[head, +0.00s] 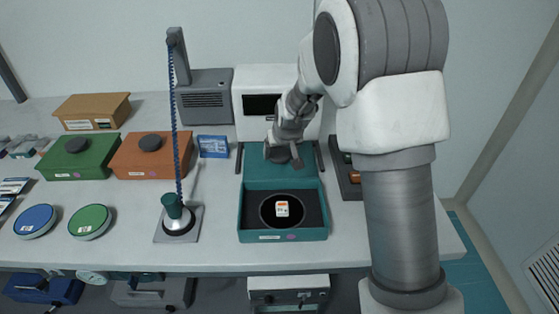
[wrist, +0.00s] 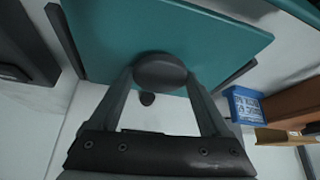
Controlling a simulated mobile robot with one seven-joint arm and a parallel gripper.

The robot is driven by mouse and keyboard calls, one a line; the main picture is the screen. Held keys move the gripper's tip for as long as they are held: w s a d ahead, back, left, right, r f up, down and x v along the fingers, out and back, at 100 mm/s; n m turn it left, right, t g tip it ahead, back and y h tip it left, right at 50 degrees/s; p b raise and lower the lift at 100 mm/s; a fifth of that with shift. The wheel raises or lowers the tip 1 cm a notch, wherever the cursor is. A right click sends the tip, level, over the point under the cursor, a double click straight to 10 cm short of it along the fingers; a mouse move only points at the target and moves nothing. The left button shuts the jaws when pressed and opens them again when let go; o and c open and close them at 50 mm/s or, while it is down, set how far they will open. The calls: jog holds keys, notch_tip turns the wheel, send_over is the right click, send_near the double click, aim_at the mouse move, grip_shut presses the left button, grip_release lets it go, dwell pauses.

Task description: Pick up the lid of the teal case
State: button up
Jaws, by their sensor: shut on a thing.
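The teal case (head: 284,236) stands open near the front of the table. A small orange-and-white item (head: 282,208) sits on a dark round patch inside it. The flat teal lid (head: 305,165) is just behind the case, between two dark bars. My gripper (head: 284,158) is over the lid; in the wrist view its fingers are shut on the lid's dark round knob (wrist: 160,70). The lid (wrist: 120,25) fills the top of the wrist view. I cannot tell whether it is raised off its support.
A dark bar (head: 240,158) is left of the lid and a dark rack (head: 347,175) right of it. A blue box (head: 213,146), a lamp-like stand with a blue cable (head: 179,222), and green (head: 78,158) and orange (head: 150,160) lidded cases are to the left.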

jog(key=c, duration=0.4)
jog(key=shift+r, duration=0.1)
